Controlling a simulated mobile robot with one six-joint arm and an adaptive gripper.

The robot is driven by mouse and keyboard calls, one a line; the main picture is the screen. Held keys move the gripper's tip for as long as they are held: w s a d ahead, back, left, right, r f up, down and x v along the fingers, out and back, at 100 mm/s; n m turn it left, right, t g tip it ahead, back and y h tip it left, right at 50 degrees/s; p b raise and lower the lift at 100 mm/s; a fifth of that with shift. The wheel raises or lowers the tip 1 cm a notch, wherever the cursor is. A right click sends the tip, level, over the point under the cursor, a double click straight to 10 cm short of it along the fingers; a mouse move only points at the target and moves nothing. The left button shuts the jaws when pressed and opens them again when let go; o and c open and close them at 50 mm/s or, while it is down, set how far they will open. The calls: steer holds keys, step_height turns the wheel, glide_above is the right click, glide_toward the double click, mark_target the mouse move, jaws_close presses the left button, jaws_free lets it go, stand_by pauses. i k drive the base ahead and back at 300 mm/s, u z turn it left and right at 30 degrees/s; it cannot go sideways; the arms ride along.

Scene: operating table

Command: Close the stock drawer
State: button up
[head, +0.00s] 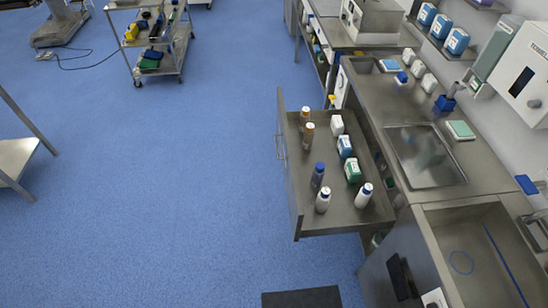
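The stock drawer (334,221) is a grey metal drawer pulled far out to the left from the steel counter. Its front panel (289,165) faces left and carries a thin bar handle (281,146). Several bottles and small boxes stand inside, among them a white bottle (364,195), a dark bottle with a blue cap (318,176), a green-and-white box (352,170), a blue-and-white box (344,146) and a brown bottle (307,135). My gripper is not in the head view.
The steel counter (385,100) runs along the right with a sink (470,270) at the front. A dark mat (301,298) lies below the drawer. A wheeled cart (170,62) stands upper left and a table (14,157) at the left edge. The blue floor between is clear.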

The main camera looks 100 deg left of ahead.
mark_target(341, 217)
steer(key=z, duration=0.45)
steer(key=k, duration=0.2)
steer(key=u, duration=2.1)
steer(key=k, duration=0.15)
steer(key=u, duration=2)
steer(key=i, duration=0.3)
steer(key=u, duration=0.05)
